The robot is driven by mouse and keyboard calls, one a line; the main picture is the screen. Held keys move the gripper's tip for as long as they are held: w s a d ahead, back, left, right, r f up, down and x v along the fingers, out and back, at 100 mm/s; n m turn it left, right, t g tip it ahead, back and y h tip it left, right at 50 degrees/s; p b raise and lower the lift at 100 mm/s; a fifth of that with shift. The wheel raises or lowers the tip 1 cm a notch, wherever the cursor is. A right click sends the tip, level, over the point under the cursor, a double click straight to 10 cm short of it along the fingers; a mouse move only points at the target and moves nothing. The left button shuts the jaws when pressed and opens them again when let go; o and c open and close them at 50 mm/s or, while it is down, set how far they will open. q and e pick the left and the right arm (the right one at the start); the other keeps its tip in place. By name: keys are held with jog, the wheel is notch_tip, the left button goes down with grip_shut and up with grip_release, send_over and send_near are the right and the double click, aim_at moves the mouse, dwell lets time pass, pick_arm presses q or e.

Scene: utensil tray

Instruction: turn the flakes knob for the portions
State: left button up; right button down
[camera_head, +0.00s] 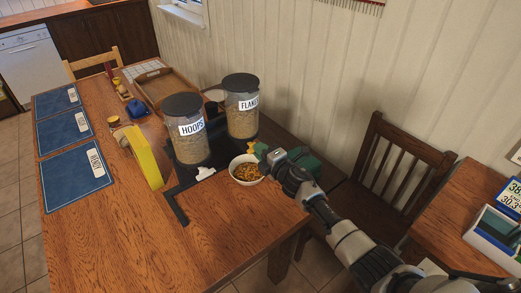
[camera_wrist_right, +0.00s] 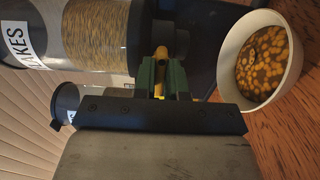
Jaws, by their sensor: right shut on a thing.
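The flakes dispenser (camera_head: 241,108) is a clear canister with a dark lid and a FLAKES label, standing on the table against the wall side. It also shows in the right wrist view (camera_wrist_right: 97,35), lying sideways in the picture. My right gripper (camera_head: 258,150) is at the base of this dispenser. My left gripper does not show.
The hoops dispenser (camera_head: 190,143) stands left of the flakes one, on a black stand. Blue placemats (camera_head: 75,177) line the left edge; a wooden tray (camera_head: 163,87) lies behind. The table's front is clear.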

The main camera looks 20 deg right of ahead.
jog(key=shift+f, duration=0.1)
dwell(0.4)
jog(key=c, duration=1.2)
grip_release()
jog(key=shift+s, duration=0.1)
jog(key=v, duration=1)
jog(key=shift+s+d, duration=0.2)
jog(key=shift+s, duration=0.1)
